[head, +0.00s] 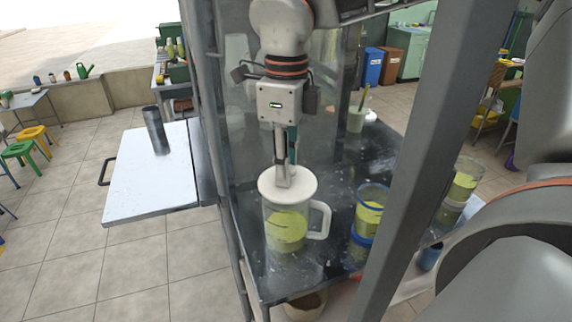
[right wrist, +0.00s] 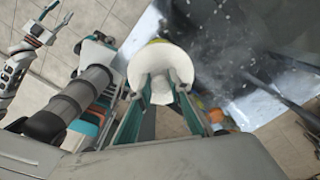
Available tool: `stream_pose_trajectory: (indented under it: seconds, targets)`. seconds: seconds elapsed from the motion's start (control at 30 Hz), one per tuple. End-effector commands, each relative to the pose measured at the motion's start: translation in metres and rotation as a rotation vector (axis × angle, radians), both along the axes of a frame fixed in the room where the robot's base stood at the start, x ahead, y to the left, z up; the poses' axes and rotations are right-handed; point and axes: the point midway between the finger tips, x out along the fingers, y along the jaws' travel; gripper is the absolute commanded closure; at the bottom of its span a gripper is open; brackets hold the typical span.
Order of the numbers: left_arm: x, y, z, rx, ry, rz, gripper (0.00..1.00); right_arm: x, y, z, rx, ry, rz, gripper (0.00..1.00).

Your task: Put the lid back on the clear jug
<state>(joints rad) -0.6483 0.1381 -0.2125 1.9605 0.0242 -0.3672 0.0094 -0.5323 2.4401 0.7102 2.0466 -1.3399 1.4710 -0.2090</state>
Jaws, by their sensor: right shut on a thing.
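The clear jug (head: 287,228) stands on the dark metal counter in the head view. It has a white handle on its right and yellow-green juice inside. My right gripper (head: 285,182) points down, shut on the raised middle of the white lid (head: 302,187). The lid is level over the jug's mouth; I cannot tell whether it is fully seated. The right wrist view also shows the lid (right wrist: 160,60) between the fingertips (right wrist: 160,82), hiding most of the jug.
A blue-rimmed container of juice (head: 370,212) stands close right of the jug. A slanted grey post (head: 410,190) crosses in front of the counter. A clear panel stands behind the jug. A white side shelf (head: 150,190) holds a dark cylinder (head: 155,130).

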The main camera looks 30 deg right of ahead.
Motion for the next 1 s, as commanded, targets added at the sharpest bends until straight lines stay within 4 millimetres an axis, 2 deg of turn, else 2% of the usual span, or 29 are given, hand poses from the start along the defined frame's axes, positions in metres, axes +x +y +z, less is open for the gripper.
stream_pose_trajectory:
  seconds: [0.4, 0.8, 1.0]
  targets:
    - [0.002, 0.000, 0.004, 0.000, -0.007, -0.001, 0.60, 0.000, 0.000, 0.001, 0.000, 0.000, 0.000, 1.00]
    - [-0.001, 0.000, -0.008, 0.003, 0.005, -0.001, 0.60, 0.001, 0.001, 0.000, -0.001, 0.000, 0.001, 1.00]
    - [-0.001, 0.001, -0.007, 0.003, 0.005, -0.001, 0.60, 0.001, 0.001, 0.001, 0.000, 0.000, 0.000, 1.00]
